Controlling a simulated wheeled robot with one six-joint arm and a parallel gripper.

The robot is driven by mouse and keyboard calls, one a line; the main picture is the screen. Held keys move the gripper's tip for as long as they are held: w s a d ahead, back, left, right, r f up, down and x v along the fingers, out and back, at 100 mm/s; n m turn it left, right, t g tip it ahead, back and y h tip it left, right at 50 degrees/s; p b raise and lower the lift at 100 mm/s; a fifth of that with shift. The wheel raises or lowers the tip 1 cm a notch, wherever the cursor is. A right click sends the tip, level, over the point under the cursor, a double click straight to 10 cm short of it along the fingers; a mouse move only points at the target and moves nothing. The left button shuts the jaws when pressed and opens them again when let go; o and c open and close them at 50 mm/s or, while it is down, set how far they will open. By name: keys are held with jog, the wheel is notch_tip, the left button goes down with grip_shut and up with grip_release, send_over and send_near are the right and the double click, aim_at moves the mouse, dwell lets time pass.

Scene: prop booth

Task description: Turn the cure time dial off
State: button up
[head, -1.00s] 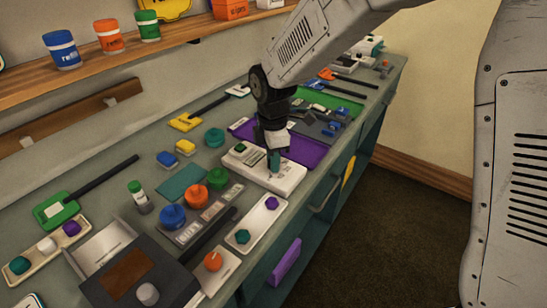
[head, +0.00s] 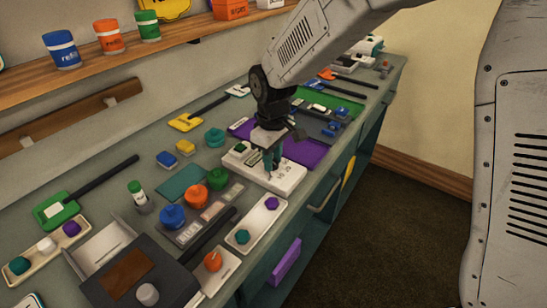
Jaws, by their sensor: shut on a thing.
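A white control box (head: 290,178) lies on the bench below my arm. A dark green knob (head: 241,147) stands on its left part, and small printed marks show on its top. My gripper (head: 273,166) points straight down at the middle of this box, with its teal fingers close together. It is shut on a dial there, which the fingers mostly hide. I cannot read the dial's setting or its label.
A purple mat (head: 305,152) lies just behind the box. A white tray (head: 257,223) with green and purple knobs lies in front. Blue, orange and green jars (head: 196,196) stand to the left. An orange knob (head: 213,261) sits on a plate near the front edge.

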jog(key=m, duration=0.4)
jog(key=shift+s+m, duration=0.1)
jog(key=shift+m, duration=0.2)
jog(key=m, duration=0.4)
jog(key=shift+f+m, duration=0.1)
jog(key=shift+m, duration=0.2)
jog(key=o, duration=1)
jog(key=shift+r, duration=0.45)
notch_tip(320, 180, up, 7)
jog(key=shift+r, duration=0.1)
